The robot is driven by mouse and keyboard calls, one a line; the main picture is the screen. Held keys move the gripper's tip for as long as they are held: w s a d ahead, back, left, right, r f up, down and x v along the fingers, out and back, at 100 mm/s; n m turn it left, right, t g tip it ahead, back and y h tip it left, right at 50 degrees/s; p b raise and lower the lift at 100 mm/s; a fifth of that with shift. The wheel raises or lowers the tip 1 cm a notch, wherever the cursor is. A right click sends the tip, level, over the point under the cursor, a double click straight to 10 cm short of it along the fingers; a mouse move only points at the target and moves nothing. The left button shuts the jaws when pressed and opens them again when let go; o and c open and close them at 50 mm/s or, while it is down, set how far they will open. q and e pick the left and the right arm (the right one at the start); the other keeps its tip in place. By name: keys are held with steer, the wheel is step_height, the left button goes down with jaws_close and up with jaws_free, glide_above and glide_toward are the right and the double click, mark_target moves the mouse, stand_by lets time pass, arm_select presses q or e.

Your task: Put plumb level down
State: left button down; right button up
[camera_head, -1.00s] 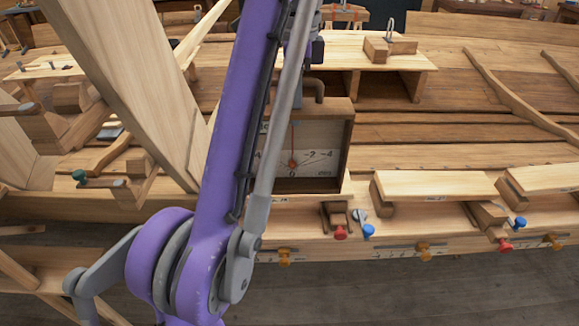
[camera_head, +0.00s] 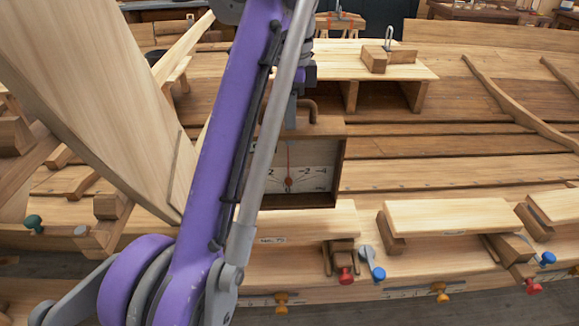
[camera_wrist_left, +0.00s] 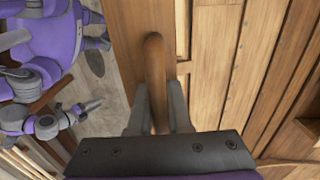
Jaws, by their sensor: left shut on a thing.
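The plumb level (camera_head: 322,182) is a wooden box with a white dial face, a red needle and a curved brown handle on top. In the head view it stands upright behind my left arm, which hides its left side. My left gripper (camera_head: 293,112) is shut on the handle. In the left wrist view the two fingers (camera_wrist_left: 157,115) flank the handle (camera_wrist_left: 154,75). The box's lower edge is just above or on the pale plank (camera_head: 318,222); I cannot tell whether it touches. The needle hangs near the dial's middle.
A raised pale board (camera_head: 455,217) lies right of the level. Red, blue and orange knobs (camera_head: 346,275) line the front edge. A wide slanted plank (camera_head: 95,95) rises at left. A small bench (camera_head: 340,72) with a wooden block (camera_head: 376,60) stands behind. My other arm shows in the wrist view.

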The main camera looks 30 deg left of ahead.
arm_select(q)
step_height(320, 180, down, 6)
steer(key=shift+r+b, duration=0.2)
steer(key=shift+b, duration=0.6)
steer(key=c, duration=1.2)
jaws_free()
steer(key=shift+w, duration=0.15)
steer(key=o, duration=0.4)
steer(key=shift+c, duration=0.2)
arm_select(e)
steer(key=shift+s+f, duration=0.3)
steer(key=shift+f, duration=0.5)
steer(key=shift+s+f, duration=0.3)
steer(key=shift+f, duration=0.45)
arm_select(q)
steer(key=shift+r, duration=0.1)
step_height(320, 180, up, 11)
steer(key=p, duration=0.4)
steer(key=shift+p, duration=0.4)
steer(key=shift+w+r, duration=0.15)
steer(key=shift+r, duration=0.3)
steer(key=shift+s+r, duration=0.1)
steer(key=shift+s, duration=0.1)
arm_select(e)
steer(key=w+r, duration=0.4)
steer(key=r, duration=0.3)
steer(key=shift+r+t, duration=0.3)
steer(key=shift+r, duration=0.05)
